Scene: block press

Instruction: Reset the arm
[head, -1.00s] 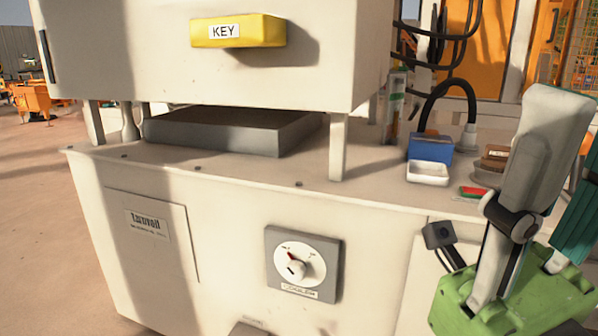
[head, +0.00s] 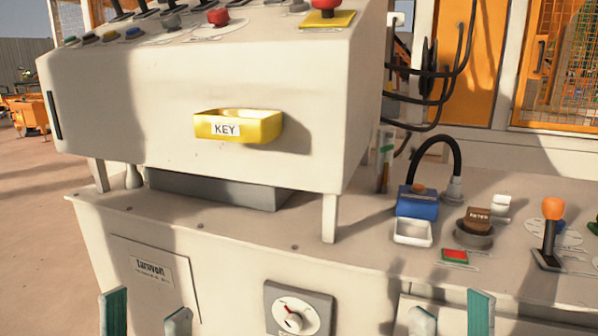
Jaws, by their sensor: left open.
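My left gripper (head: 146,314) shows only at the bottom edge, left of centre, as a teal finger pad and a grey fingertip with a gap between them. It is open and empty. My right gripper (head: 451,316) shows at the bottom edge, right of centre, in mirror image, with a similar gap between its fingers. It also looks open and empty. The palms and arms of both are out of the frame. Both grippers appear in front of the white machine cabinet (head: 215,255), low in the view.
A yellow KEY tray (head: 238,126) sits on the machine's upper housing (head: 160,105). A dial (head: 297,312) is on the cabinet front. On the right counter stand a blue box (head: 417,205), a white dish (head: 412,233), a red-green pad (head: 455,256) and an orange-knobbed joystick (head: 550,230).

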